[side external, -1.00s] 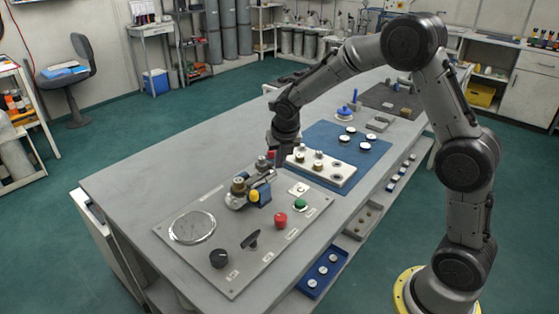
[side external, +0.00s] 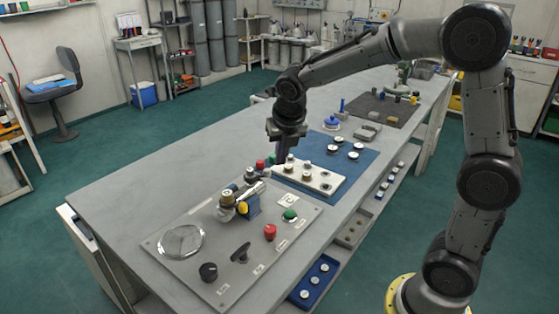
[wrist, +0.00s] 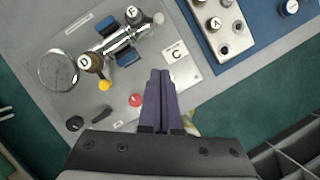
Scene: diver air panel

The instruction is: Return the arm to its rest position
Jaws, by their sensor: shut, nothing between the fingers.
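My gripper (side external: 281,158) hangs above the table, near the far edge of the grey panel and the left end of the white valve block, in the side external view. Its fingers are together with nothing between them; in the wrist view the shut fingers (wrist: 160,75) point up the picture over the panel. My arm arches from its yellow base at lower right. The grey panel (side external: 160,243) carries a round gauge (side external: 181,242), a brass and metal valve assembly (side external: 228,198), a red knob (side external: 270,232) and a green knob (side external: 289,215). My fingers hide part of the panel in the wrist view.
The white block (side external: 330,185) with several fittings lies partly on a blue mat (side external: 362,160). A blue lidded item (side external: 332,123) and a dark mat (side external: 380,108) lie farther back. The table's left side (side external: 150,165) is bare. A blue tray (side external: 300,292) sits on a low shelf.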

